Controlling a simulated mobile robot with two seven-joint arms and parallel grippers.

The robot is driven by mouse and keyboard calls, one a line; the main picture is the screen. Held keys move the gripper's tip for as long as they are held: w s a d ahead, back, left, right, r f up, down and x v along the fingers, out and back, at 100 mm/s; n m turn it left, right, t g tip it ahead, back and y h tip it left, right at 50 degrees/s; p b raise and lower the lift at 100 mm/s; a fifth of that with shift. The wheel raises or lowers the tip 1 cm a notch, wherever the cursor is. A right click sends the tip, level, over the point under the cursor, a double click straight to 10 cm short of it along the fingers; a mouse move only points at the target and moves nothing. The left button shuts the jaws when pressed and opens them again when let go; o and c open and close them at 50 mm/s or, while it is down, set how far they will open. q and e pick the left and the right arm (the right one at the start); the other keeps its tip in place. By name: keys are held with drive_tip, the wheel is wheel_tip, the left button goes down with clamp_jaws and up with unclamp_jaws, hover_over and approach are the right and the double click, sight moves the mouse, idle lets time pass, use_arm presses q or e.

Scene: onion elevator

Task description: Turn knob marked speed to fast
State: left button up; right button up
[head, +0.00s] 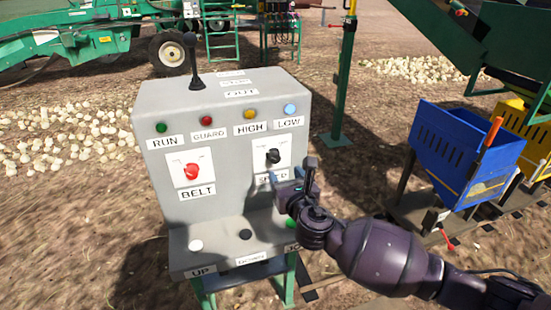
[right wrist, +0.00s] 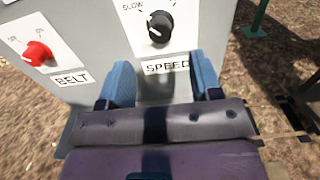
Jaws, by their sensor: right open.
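The black speed knob (head: 273,156) sits on a white plate at the right of the grey control box's upper face. In the right wrist view the knob (right wrist: 159,26) shows a white pointer line toward its upper left, near the word SLOW. The SPEED label (right wrist: 167,67) is below it. My right gripper (head: 305,174) is in front of the box, low and right of the knob. In the right wrist view its two blue fingers (right wrist: 164,80) are apart with nothing between them, below the knob and not touching it. My left gripper is not in view.
The red BELT knob (head: 191,171) is left of the speed knob. Push buttons (head: 245,234) line the lower ledge. A black lever (head: 193,62) rises from the box top. A blue bin (head: 465,150) stands at right. Onions (head: 65,135) lie on the ground.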

sight(276, 159)
drive_tip(key=b+x, duration=0.1)
drive_tip(key=x, duration=0.6)
drive_tip(key=shift+w+a+f, duration=0.1)
drive_tip(key=shift+w+f, duration=0.05)
drive_tip(key=shift+w, duration=0.2)
drive_tip(key=shift+w+a, duration=0.15)
drive_tip(key=shift+w, duration=0.3)
drive_tip(key=c, duration=0.9)
drive_tip(key=shift+c, duration=0.2)
